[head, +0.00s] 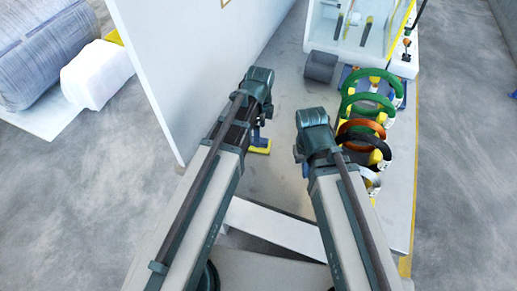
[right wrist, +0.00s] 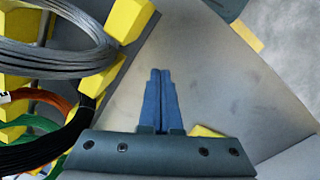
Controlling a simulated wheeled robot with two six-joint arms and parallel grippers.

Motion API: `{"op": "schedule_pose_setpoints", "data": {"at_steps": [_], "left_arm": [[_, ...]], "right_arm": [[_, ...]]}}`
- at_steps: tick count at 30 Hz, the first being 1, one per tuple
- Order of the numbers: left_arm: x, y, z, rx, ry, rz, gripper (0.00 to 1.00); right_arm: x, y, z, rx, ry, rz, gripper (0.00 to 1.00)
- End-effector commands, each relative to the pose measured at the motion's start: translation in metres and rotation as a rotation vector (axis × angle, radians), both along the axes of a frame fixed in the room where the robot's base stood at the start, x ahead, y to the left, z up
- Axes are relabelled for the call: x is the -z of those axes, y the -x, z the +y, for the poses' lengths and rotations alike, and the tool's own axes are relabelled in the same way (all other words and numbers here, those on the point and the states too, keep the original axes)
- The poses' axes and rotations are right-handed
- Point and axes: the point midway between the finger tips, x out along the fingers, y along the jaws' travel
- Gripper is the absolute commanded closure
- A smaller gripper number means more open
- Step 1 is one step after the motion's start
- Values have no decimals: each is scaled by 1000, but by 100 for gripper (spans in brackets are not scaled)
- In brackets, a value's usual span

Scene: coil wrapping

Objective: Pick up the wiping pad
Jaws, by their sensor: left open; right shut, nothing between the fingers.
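The wiping pad (head: 260,150) is a small yellow block lying on the grey tabletop, near the tall white panel. My left gripper (head: 257,138) is open, with its blue fingers pointing down right at the pad. I cannot tell whether they touch it or lie around it. My left arm hides part of this area. My right gripper (head: 305,170) is shut and empty above the table, to the right of the pad. Its closed blue fingers (right wrist: 160,98) show in the right wrist view. A yellow patch (right wrist: 205,131) shows past the gripper body there; I cannot tell what it is.
A rack of green, orange and black coils (head: 370,115) stands right of my right gripper. The white panel (head: 185,60) rises left of my left arm. The tabletop between my grippers is clear.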

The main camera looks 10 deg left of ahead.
Motion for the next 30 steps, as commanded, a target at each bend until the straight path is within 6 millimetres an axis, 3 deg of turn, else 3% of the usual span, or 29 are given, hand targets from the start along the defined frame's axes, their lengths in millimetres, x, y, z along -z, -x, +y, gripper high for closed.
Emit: {"op": "schedule_pose_setpoints", "data": {"at_steps": [8, 21, 30], "left_arm": [[6, 0, 0, 0, 0, 0, 0], [53, 0, -3, 0, 0, 1, 0], [54, 0, -3, 0, 1, 1, 0]], "right_arm": [[6, 0, 0, 0, 0, 0, 100], [53, 0, 0, 0, 0, 0, 100], [54, 0, 0, 0, 0, 0, 100]]}}
